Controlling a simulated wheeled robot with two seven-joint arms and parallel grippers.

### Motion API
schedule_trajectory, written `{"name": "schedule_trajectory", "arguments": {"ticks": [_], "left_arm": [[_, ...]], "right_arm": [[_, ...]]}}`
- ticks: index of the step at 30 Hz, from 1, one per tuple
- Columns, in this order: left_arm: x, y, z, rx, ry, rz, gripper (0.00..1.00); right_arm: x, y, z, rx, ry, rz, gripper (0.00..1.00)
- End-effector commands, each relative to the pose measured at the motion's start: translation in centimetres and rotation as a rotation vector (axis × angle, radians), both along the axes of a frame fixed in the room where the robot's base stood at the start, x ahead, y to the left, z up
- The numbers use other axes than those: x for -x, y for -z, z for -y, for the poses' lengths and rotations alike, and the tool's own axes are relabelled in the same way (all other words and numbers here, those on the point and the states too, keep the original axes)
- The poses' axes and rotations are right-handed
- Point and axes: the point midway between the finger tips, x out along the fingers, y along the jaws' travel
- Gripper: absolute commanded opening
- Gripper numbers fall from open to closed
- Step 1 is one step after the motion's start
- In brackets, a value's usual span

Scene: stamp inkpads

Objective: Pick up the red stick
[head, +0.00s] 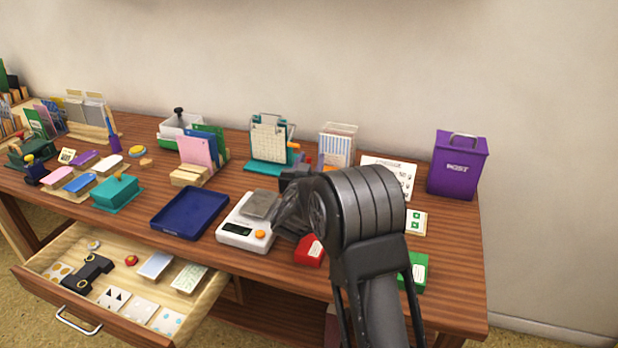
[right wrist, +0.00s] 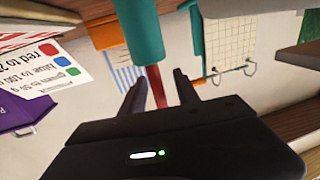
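The red stick (right wrist: 155,84) shows in the right wrist view, which looks upside down. It stands out from a teal cylinder (right wrist: 140,30) that looks like its holder. My right gripper (right wrist: 158,84) has its two dark fingers apart, one on each side of the stick in the picture, with gaps to both. I cannot tell how deep the stick sits between them. In the head view my right gripper (head: 291,190) is over the back middle of the desk, and my arm hides much there; I cannot make out the stick clearly. My left gripper is not in view.
A kitchen scale (head: 246,236) and blue tray (head: 190,226) lie in front. A calendar stand (head: 270,140), a striped box (head: 338,142) and a purple post box (head: 458,165) stand behind and to the right. An open drawer (head: 195,307) juts out at the front left.

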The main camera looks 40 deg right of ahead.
Motion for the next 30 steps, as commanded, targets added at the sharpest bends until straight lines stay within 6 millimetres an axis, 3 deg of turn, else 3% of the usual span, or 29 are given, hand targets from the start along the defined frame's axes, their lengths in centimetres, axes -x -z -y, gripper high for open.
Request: {"name": "schedule_trajectory", "arguments": {"ticks": [19,30], "left_arm": [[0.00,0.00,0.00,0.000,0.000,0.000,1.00],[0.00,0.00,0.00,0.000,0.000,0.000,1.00]], "right_arm": [[-0.19,0.00,0.20,-0.001,0.000,0.000,0.37],[-0.19,0.00,0.20,-0.001,0.000,0.000,0.06]]}}
